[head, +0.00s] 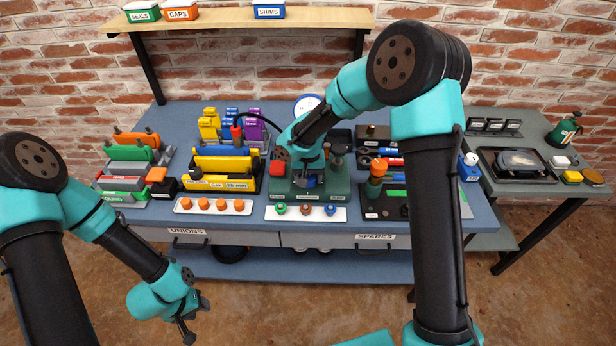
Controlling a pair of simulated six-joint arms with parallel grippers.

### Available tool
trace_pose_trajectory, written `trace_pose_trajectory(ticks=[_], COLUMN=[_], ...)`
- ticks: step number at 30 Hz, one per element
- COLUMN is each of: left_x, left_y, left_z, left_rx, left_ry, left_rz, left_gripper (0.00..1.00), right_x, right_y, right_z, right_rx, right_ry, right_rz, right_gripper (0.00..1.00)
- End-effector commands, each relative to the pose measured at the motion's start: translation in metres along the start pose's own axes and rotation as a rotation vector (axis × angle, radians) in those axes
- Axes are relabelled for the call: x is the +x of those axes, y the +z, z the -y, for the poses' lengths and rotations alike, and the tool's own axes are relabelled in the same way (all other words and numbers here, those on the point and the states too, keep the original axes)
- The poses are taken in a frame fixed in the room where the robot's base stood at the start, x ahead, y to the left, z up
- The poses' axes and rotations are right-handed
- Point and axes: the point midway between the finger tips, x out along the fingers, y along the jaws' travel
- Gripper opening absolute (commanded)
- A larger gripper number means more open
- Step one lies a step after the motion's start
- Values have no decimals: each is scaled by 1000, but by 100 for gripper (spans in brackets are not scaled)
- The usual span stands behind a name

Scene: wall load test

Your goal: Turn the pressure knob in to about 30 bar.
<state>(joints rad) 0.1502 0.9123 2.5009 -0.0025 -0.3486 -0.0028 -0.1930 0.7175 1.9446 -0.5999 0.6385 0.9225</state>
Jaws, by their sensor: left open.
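A green test stand (338,192) with small labelled tags on its front edge stands at the middle of the bench. A round white gauge (307,103) shows behind it, partly covered by my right arm; its reading is too small to tell. My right gripper (309,182) is over the green stand, pointing down, and its jaws are too hidden to judge. I cannot make out the pressure knob; the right gripper and wrist cover the middle of the stand. My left gripper (197,321) is open and empty, low in front of the bench, well away from the stand.
A yellow rack (222,166) stands left of the stand, and a black base with an orange-topped green post (376,170) stands right. A white strip with several coloured fittings (330,214) lies in front. A side table (540,190) is at right.

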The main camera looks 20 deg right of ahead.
Motion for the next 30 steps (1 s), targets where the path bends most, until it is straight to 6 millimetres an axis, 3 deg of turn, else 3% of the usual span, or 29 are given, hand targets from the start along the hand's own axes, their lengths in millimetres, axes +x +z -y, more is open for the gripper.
trace_pose_trajectory(ticks=[9,25,26,30], left_x=[0,0,0,0], left_y=[0,0,0,0], left_z=[0,0,0,0], left_rx=[0,0,0,0], left_ry=[0,0,0,0], left_rz=[0,0,0,0], left_gripper=[43,43,43,43], right_x=[-1,-1,-1,0], right_y=[0,0,0,0], right_z=[0,0,0,0], right_rx=[159,191,191,191], right_ry=[0,0,0,0], right_rz=[-1,-1,-1,-1], right_gripper=[37,37,63,76])
